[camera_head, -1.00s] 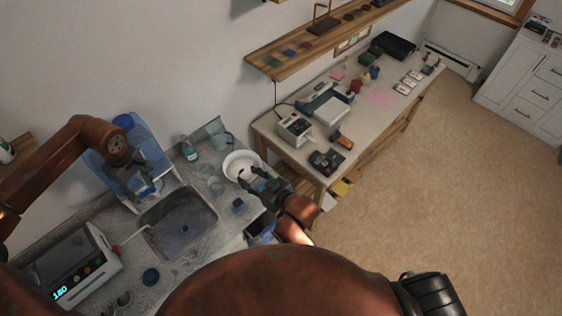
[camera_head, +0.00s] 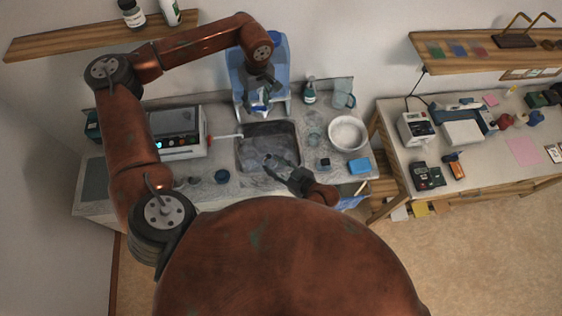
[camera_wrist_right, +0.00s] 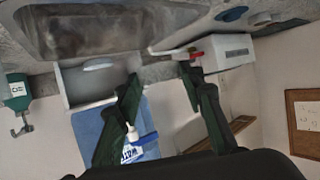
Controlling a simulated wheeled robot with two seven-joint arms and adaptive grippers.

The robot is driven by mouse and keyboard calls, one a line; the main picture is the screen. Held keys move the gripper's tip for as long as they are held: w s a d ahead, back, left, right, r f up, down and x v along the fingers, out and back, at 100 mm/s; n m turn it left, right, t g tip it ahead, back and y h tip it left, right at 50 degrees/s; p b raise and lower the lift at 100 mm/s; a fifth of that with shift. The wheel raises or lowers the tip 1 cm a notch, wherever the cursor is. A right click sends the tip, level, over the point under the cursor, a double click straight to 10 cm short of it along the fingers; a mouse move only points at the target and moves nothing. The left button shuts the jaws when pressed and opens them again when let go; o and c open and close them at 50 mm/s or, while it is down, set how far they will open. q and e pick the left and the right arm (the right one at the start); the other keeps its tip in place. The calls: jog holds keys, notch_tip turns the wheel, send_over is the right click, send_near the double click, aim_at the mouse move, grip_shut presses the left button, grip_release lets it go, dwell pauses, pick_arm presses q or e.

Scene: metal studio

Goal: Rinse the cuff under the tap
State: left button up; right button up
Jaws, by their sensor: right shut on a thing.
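The dark sink basin (camera_head: 250,158) is in the middle of the counter in the head view. The tap's pale spout (camera_head: 228,135), with a red part at its left end, reaches over the sink's left edge; it also shows in the right wrist view (camera_wrist_right: 166,51). My right gripper (camera_head: 277,166) is over the sink's front right part, right of the spout and apart from it. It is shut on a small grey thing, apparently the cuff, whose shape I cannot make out. My left gripper (camera_head: 258,98) hangs at the blue rack behind the sink; its fingers are unclear.
A white bowl (camera_head: 348,134) and a blue sponge (camera_head: 359,165) stand right of the sink. A teal bottle (camera_head: 309,93) is behind. A white device (camera_head: 180,141) is at left. A white wash bottle (camera_wrist_right: 138,140) is by the blue rack (camera_head: 242,77).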

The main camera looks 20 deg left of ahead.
jog(key=w+a+f, duration=0.2)
jog(key=w+a, duration=0.1)
jog(key=w, duration=0.3)
jog(key=w+a+f, duration=0.2)
jog(key=w+a, duration=0.2)
jog(key=w, duration=0.2)
jog(key=shift+w+a+f, duration=0.25)
jog(key=shift+f, duration=0.05)
dwell(0.4)
